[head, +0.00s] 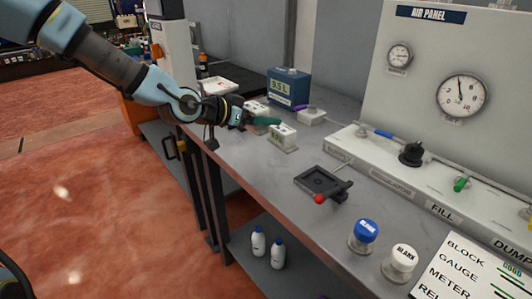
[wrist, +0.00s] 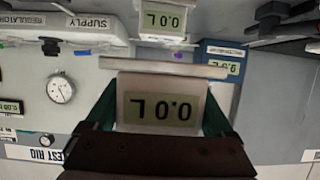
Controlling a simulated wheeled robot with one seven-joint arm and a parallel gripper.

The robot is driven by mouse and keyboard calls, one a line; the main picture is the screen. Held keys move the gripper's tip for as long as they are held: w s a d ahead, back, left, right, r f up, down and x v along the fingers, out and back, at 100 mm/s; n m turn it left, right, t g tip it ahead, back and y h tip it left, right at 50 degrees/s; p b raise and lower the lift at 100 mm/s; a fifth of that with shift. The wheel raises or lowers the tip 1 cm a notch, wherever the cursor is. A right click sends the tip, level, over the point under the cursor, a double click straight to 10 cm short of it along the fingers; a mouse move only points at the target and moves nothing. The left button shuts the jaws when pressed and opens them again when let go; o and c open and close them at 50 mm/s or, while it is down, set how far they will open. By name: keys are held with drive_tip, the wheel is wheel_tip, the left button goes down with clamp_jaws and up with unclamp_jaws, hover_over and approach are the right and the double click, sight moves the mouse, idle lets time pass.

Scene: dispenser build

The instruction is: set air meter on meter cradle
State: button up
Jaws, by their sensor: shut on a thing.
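In the head view the near finger hides most of this meter. A second white box with a display (head: 283,136) stands on the bench just right of the fingertips; a similar 0.0 display unit (wrist: 163,20) shows at the top of the wrist view. I cannot tell for sure which thing is the meter cradle.
A blue box reading about 9.5 L (head: 289,88) and a low white box (head: 312,116) stand behind. A dark tray fixture with a red knob (head: 319,184) and two jars, blue-lidded (head: 364,234) and white-lidded (head: 400,262), stand nearer.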

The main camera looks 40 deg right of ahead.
wheel_tip(320, 180, down, 9)
drive_tip(key=shift+s+f+p, duration=0.1)
drive_tip(key=shift+f+p, duration=0.05)
drive_tip(key=shift+p, duration=1.1)
drive_tip(key=shift+f, duration=0.15)
drive_tip(key=shift+f+b, duration=0.2)
drive_tip(key=shift+b, duration=0.1)
drive_tip(key=o, duration=1.5)
drive_tip(key=shift+r+p, duration=0.1)
drive_tip(key=shift+p, duration=0.35)
drive_tip(key=b+v, duration=0.4)
drive_tip(key=v, duration=0.6)
drive_tip(key=shift+a+r, duration=0.15)
drive_tip(key=shift+a, duration=0.2)
